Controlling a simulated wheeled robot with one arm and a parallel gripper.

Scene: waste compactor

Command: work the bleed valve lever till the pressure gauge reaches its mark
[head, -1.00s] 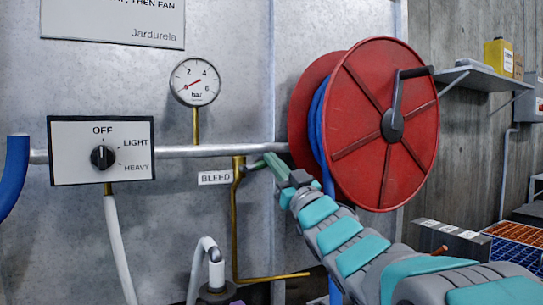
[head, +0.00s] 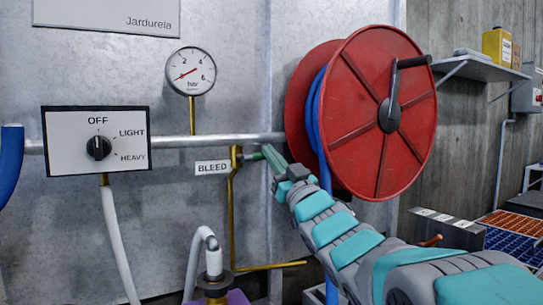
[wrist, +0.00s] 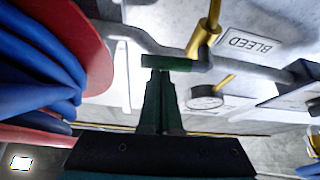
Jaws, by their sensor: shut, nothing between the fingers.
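The pressure gauge (head: 191,71) hangs on the wall, with a red needle slanting to the lower left, at the low end of the scale. Its exact reading and any mark are too small to tell. The bleed valve has a brass body (head: 235,157) beside the BLEED label (head: 212,167). Its short green lever (head: 250,157) points right, towards my gripper (head: 267,151). In the wrist view, my gripper (wrist: 164,72) is shut and empty, its fingertips at the green lever (wrist: 180,62). They look to be touching it; I cannot tell for sure.
A red hose reel (head: 378,110) with blue hose stands close right of the valve, above my arm. A grey pipe (head: 215,140) runs along the wall. A selector switch box (head: 96,139) is at left. A white bent hose (head: 192,255) rises below.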

